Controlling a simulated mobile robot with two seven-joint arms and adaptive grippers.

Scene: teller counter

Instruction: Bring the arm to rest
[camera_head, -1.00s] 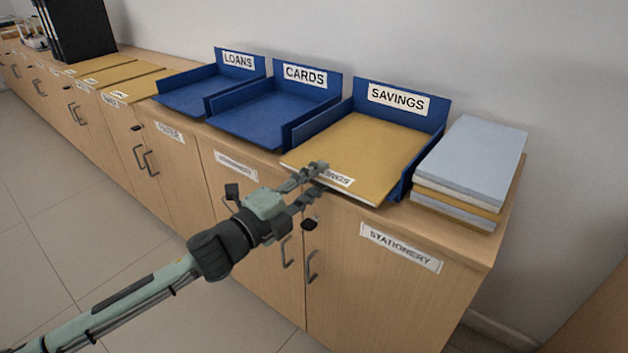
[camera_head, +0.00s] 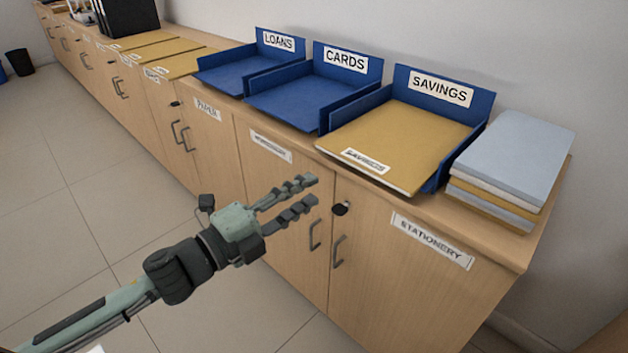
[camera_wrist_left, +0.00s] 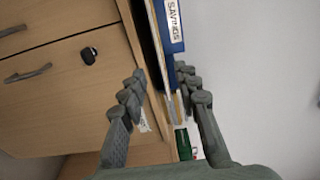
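My left gripper (camera_head: 305,193) is open and empty in the head view. It hangs in front of the cabinet doors, below and to the left of the savings folder, and touches nothing that I can see. Its two fingers also show apart in the left wrist view (camera_wrist_left: 158,90). A tan folder labelled savings (camera_head: 410,140) lies in the blue SAVINGS tray (camera_head: 478,138), with its front edge sticking out over the tray's open front. My right gripper is not in view.
The blue LOANS tray (camera_head: 235,77) and blue CARDS tray (camera_head: 290,103) stand empty on the wooden counter (camera_head: 500,240). A stack of grey and tan folders (camera_head: 515,160) lies right of the SAVINGS tray. More tan folders (camera_head: 180,62) lie farther left.

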